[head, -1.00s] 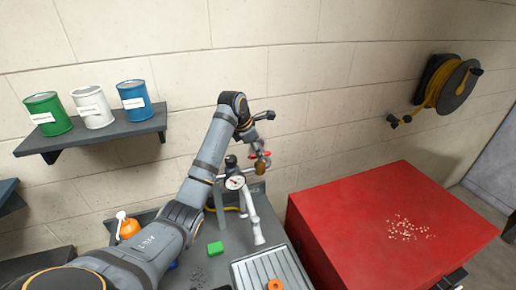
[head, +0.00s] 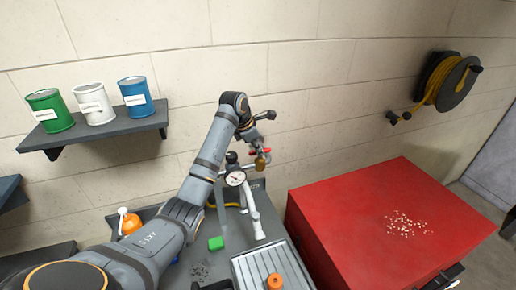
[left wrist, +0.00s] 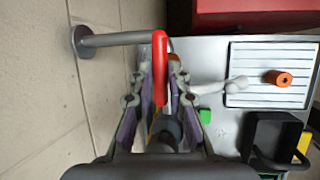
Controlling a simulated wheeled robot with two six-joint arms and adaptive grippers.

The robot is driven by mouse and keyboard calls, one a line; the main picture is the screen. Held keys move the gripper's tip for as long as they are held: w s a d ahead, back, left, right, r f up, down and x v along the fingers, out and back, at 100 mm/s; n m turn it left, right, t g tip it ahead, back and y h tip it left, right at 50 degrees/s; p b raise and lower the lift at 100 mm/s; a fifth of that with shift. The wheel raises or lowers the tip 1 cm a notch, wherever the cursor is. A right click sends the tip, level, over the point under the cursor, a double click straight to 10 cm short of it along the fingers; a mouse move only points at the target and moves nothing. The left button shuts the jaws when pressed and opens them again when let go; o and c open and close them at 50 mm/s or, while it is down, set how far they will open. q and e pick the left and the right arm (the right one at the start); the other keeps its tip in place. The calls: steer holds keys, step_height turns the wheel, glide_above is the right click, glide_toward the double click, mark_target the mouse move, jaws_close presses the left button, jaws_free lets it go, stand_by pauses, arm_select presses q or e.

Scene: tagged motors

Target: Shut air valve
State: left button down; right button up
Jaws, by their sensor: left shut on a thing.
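The air valve has a red lever handle (head: 267,150) and a brass body (head: 261,162) at the end of a pipe in front of the wall. In the left wrist view the red handle (left wrist: 160,68) points down the picture, across the end of the grey pipe (left wrist: 118,39). My left gripper (left wrist: 158,82) has its fingers on both sides of the handle and is shut on it. In the head view the left gripper (head: 259,145) is small and partly covers the valve. My right gripper does not show.
A pressure gauge (head: 235,178) stands just below the valve. The workbench holds a green block (head: 215,243) and a ribbed tray (head: 258,266) with an orange part (head: 275,281). A red cabinet (head: 340,215) stands right. Paint cans sit on a shelf (head: 95,140).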

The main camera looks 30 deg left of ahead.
arm_select(q)
steer(key=shift+r, duration=0.1)
steer(key=m, duration=0.2)
steer(key=m+g+h, duration=0.1)
steer(key=m, duration=0.1)
steer(key=m+h, duration=0.1)
steer(key=m, duration=0.1)
steer(key=shift+w+a+r+m+g, duration=0.15)
steer(key=shift+w+a+m+g, duration=0.1)
steer(key=shift+a+m+g, duration=0.05)
steer(key=m, duration=0.2)
steer(key=m+g+h, duration=0.1)
steer(key=m, duration=0.1)
steer(key=m+g, duration=0.1)
steer(key=m, duration=0.1)
steer(key=shift+w+a, duration=0.1)
steer(key=shift+w, duration=0.15)
steer(key=shift+m+g, duration=0.3)
steer(key=shift+m, duration=0.1)
steer(key=c, duration=1.3)
jaws_free()
steer(key=shift+s+f, duration=0.1)
steer(key=shift+f, duration=0.1)
